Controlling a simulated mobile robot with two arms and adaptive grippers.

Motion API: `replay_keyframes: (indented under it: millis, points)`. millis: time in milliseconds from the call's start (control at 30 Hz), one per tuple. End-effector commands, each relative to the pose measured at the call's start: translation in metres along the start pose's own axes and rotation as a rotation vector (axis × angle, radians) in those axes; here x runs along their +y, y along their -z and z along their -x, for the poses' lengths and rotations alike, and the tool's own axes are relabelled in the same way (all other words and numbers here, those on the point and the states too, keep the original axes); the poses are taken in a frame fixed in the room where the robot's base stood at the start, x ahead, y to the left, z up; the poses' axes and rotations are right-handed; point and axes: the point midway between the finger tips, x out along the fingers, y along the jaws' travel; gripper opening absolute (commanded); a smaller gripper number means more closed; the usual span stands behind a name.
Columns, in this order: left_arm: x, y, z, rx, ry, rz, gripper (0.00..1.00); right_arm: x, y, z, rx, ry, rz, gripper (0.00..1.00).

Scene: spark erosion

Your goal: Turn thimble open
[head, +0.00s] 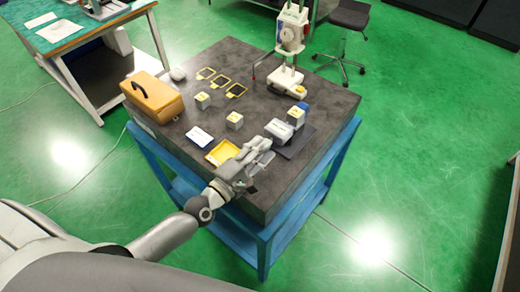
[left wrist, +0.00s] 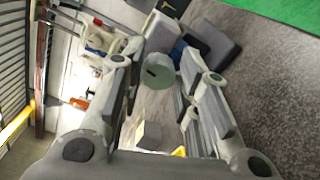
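The thimble (left wrist: 160,71) shows in the left wrist view as a round grey-green end with a dark slot. It is on a whitish block-shaped device, seen in the head view (head: 279,131) on a dark plate near the front right of the stone table. My left gripper (head: 266,150) is at the near left side of this device. In the left wrist view my left gripper (left wrist: 165,62) has its fingers apart, with the thimble between the tip ends and gaps visible at both sides. In the head view the gripper hides the thimble. My right gripper is in neither view.
On the dark stone table (head: 225,60) are an orange case (head: 153,98), small grey blocks (head: 203,101), yellow frames (head: 236,90), a yellow tray (head: 222,152), a white card (head: 200,137) and a tall instrument stand (head: 290,35). A grey block with a blue part (head: 297,115) stands just behind the device.

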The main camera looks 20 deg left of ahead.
Motion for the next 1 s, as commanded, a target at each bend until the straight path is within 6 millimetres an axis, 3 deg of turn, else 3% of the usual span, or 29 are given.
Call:
replay_keyframes:
  millis: [100,467,567,1000]
  points:
    - [0.000,0.000,0.000,0.000,-0.001,0.000,0.48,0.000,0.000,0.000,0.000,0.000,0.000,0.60]
    - [0.001,0.001,0.003,0.001,-0.002,-0.002,0.48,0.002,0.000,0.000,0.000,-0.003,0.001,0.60]
    - [0.000,0.001,0.014,0.001,0.000,-0.003,0.48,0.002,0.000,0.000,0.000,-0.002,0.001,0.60]
    - [-0.001,-0.001,0.100,-0.001,0.003,-0.001,0.48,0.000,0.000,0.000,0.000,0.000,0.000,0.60]
